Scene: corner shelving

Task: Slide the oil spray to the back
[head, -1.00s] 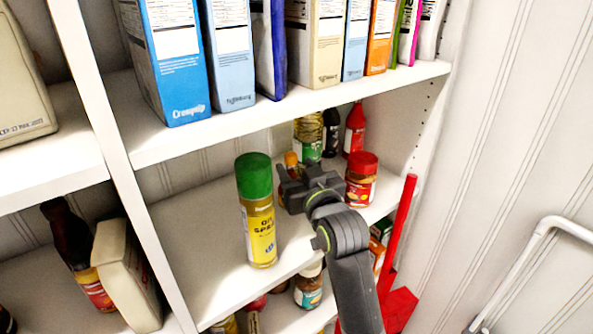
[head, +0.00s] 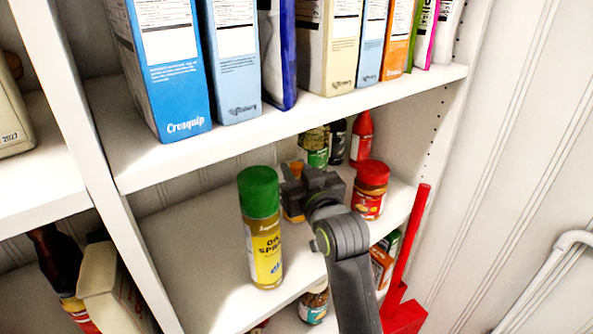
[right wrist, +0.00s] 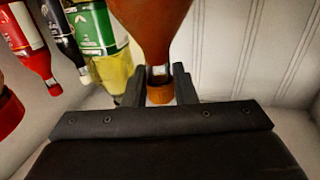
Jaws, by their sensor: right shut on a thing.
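The oil spray (head: 265,240), a yellow can with a green cap, stands upright near the front edge of the middle shelf (head: 190,230). My right gripper (head: 291,180) is just right of and behind it; whether they touch I cannot tell. It is shut on an orange-brown bottle (head: 294,208), not on the spray. In the right wrist view, where things look upside down, my right gripper's fingers (right wrist: 158,84) flank the orange cap of this bottle (right wrist: 152,28). The spray is not in that view. My left gripper is not in view.
A red-lidded jar (head: 369,190) stands right of my gripper. Behind are a green-labelled oil bottle (head: 316,146), a dark bottle (head: 335,137) and a red bottle (head: 361,135). Boxes (head: 175,70) line the shelf above. The middle shelf's left side is clear.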

